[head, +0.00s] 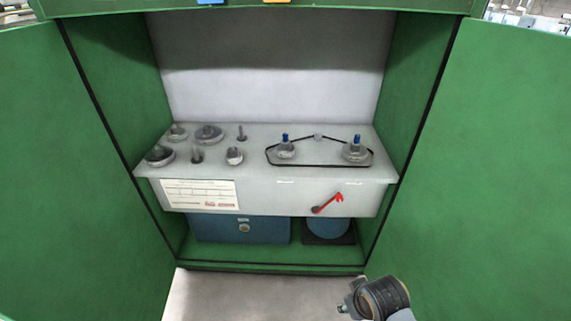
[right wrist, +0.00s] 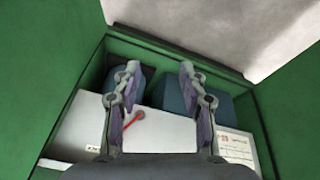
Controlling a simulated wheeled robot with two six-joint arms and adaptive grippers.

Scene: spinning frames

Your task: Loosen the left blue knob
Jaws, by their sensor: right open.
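Two blue knobs stand upright on pulleys on the grey shelf (head: 250,160) inside the green cabinet. The left blue knob (head: 285,138) is near the middle of the shelf top, and the right blue knob (head: 356,139) is further right. A black belt (head: 318,165) runs around both pulleys. My right gripper (head: 345,300) is low at the front right in the head view, well apart from the knobs. In the right wrist view my right gripper (right wrist: 157,78) is open and empty, its two fingers wide apart. The knobs are not visible in that view. My left gripper is not in view.
Open green doors (head: 75,170) flank the cabinet on both sides. A red lever (head: 328,203) is on the shelf's front. Several grey pulleys (head: 208,134) stand on the shelf's left half. A blue box (head: 243,229) sits below. The space above the shelf is clear.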

